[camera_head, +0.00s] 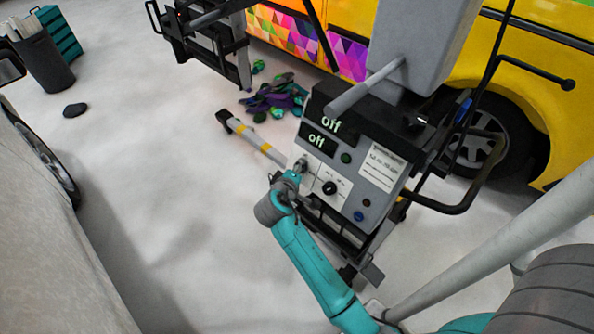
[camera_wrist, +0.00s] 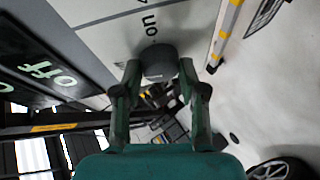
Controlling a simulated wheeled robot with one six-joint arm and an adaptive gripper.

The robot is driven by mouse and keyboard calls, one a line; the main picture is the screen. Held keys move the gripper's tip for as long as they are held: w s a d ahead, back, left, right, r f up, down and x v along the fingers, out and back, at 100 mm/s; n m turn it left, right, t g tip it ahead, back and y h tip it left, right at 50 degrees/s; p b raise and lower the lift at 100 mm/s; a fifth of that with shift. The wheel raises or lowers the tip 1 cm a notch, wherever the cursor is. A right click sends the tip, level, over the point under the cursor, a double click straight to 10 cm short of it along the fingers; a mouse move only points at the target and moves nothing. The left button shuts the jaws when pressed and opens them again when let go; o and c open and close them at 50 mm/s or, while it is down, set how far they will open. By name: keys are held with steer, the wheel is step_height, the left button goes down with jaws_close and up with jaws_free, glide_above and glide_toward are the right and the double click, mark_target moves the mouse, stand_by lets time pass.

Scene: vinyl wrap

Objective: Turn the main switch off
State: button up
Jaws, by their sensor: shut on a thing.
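The control panel (camera_head: 345,178) is a grey box with two black displays (camera_head: 332,123) that both read "Off". My gripper (camera_wrist: 158,75) is shut on a dark round knob (camera_wrist: 158,58), the switch at the panel's left edge. The word "on" is printed just beside this knob in the wrist view. In the head view my gripper (camera_head: 297,172) reaches the panel's left side and hides that knob. A second black knob (camera_head: 330,188) sits near the panel's middle and is free. I cannot tell which way the held knob points.
A green button (camera_head: 346,158) and a blue button (camera_head: 358,215) are on the panel. A black tube frame (camera_head: 455,208) juts out at its right. A yellow vehicle (camera_head: 545,90) stands behind, and a pale car (camera_head: 50,245) at the left.

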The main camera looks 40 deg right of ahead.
steer(key=shift+r+n+g+y, duration=0.1)
steer(key=shift+n+g+y, duration=0.35)
steer(key=shift+n, duration=0.75)
steer(key=shift+d, duration=0.1)
steer(key=o, duration=1.2)
steer(key=shift+c, duration=0.2)
steer(key=v, duration=1.2)
steer(key=shift+w, duration=0.1)
